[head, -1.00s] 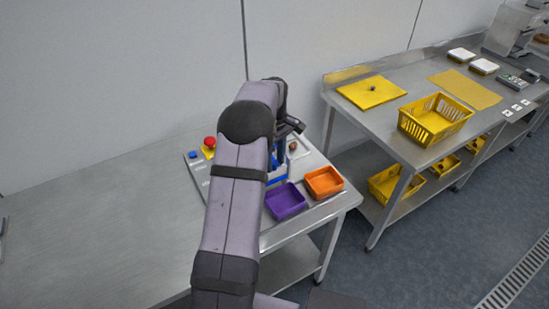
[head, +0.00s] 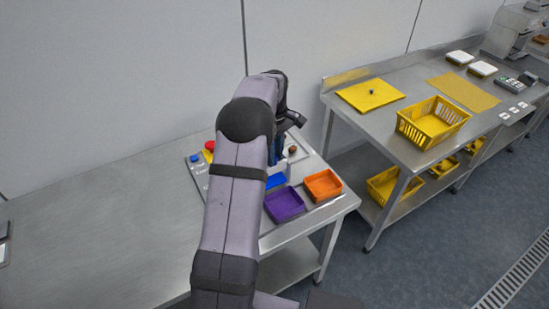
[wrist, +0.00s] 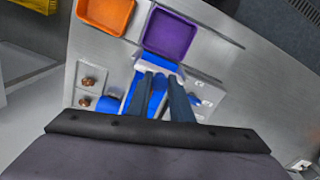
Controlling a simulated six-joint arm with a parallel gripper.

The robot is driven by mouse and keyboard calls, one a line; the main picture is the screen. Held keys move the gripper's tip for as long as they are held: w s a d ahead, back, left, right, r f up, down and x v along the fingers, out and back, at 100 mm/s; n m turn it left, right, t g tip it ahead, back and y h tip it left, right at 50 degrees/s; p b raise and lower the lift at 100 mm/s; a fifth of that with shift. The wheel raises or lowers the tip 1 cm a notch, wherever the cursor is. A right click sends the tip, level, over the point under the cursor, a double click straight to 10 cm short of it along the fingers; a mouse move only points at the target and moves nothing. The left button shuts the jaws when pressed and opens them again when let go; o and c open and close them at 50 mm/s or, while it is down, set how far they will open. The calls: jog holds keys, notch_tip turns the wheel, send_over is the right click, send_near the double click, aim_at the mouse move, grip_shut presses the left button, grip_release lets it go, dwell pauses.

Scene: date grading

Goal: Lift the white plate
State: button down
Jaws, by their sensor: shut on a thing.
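My gripper (wrist: 161,78) points down at the blue and white fixture on the steel table, and its two dark fingers are close together. They are shut on a narrow part there. The white plate (wrist: 140,64) shows as a pale strip at the fingertips, just below the purple tray in the wrist view. The fingers and the blue part (wrist: 159,60) hide much of it, so its exact hold and height are unclear. In the head view my arm hides most of the fixture.
The purple tray (wrist: 170,36) and the orange tray (wrist: 106,12) stand side by side close to the fingertips. Brown dates (wrist: 87,82) lie on a pale board beside the gripper. A red button (head: 210,146) stands behind my arm.

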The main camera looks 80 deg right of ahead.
jog(key=shift+d+r, duration=0.15)
jog(key=shift+r, duration=0.1)
jog(key=c, duration=1.8)
grip_release()
jog(key=shift+r, duration=0.1)
jog(key=shift+o, duration=0.4)
jog(key=shift+r+b, duration=1.45)
jog(key=shift+r, duration=2.2)
jog(key=shift+w, duration=0.1)
